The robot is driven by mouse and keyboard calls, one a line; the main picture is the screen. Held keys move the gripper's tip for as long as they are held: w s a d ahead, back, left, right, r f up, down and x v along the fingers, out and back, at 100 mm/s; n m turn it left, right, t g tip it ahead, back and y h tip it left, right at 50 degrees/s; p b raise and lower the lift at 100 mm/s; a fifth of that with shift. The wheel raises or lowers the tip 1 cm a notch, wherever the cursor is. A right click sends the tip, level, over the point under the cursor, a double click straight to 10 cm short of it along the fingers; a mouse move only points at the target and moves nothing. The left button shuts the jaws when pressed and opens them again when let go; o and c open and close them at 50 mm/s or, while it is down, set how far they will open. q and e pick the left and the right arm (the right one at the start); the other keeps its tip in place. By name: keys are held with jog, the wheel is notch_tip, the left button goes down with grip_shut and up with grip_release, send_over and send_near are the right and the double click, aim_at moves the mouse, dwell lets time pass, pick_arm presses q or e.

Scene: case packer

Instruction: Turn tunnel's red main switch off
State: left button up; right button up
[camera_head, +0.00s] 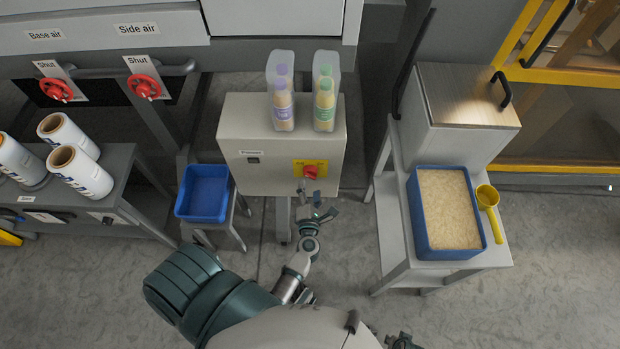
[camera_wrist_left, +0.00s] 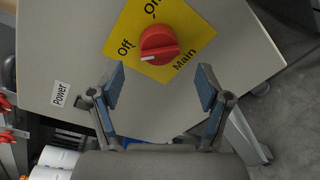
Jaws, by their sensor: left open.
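The red main switch (camera_head: 310,172) is a round knob on a yellow plate (camera_wrist_left: 196,32) on the front of a grey cabinet. In the left wrist view the red knob (camera_wrist_left: 160,42) has a white mark at its lower left, nearer the "Off" label than "On"; its exact setting is hard to tell. My left gripper (camera_head: 318,213) is just in front of and below the switch. Its fingers (camera_wrist_left: 160,88) are open and empty, apart from the knob, which lies beyond the gap between them. My right gripper (camera_head: 403,341) shows only partly at the bottom edge.
A blue bin (camera_head: 205,193) is at left, a blue tray (camera_head: 418,225) of pale granules at right. Red "Shut" valves (camera_head: 145,87) are upper left. Floor between the stands is clear.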

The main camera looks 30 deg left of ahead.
pick_arm(q)
jog(key=v, duration=0.6)
jog(key=shift+s, duration=0.2)
pick_arm(e)
jog(key=shift+a, duration=0.1)
pick_arm(q)
jog(key=s+d+f+m+g+h+p, duration=0.1)
jog(key=s+d+f+m+g+h, duration=0.1)
jog(key=d+f+m+h, duration=0.7)
jog(key=s+d+f+m+g+h+p, duration=0.1)
jog(key=s+d+f+m+h, duration=0.35)
jog(key=m, duration=0.95)
jog(key=s+a+f+m+g+y, duration=0.2)
jog(key=s+a+f+m+g, duration=0.2)
jog(key=s+f, duration=0.3)
jog(key=s+a+f+m+g+y+p, duration=0.1)
jog(key=s+a+f+m+g+y, duration=0.1)
jog(key=s+a+f+m+g, duration=0.3)
jog(key=s+a+f+m, duration=0.1)
jog(key=s+f, duration=0.2)
jog(key=shift+s+a+g+y, duration=0.25)
jog(key=shift+a+g+y, duration=0.05)
jog(key=shift+y, duration=0.05)
pick_arm(e)
jog(key=s+f, duration=0.4)
jog(key=f, duration=0.4)
jog(key=shift+d, duration=0.25)
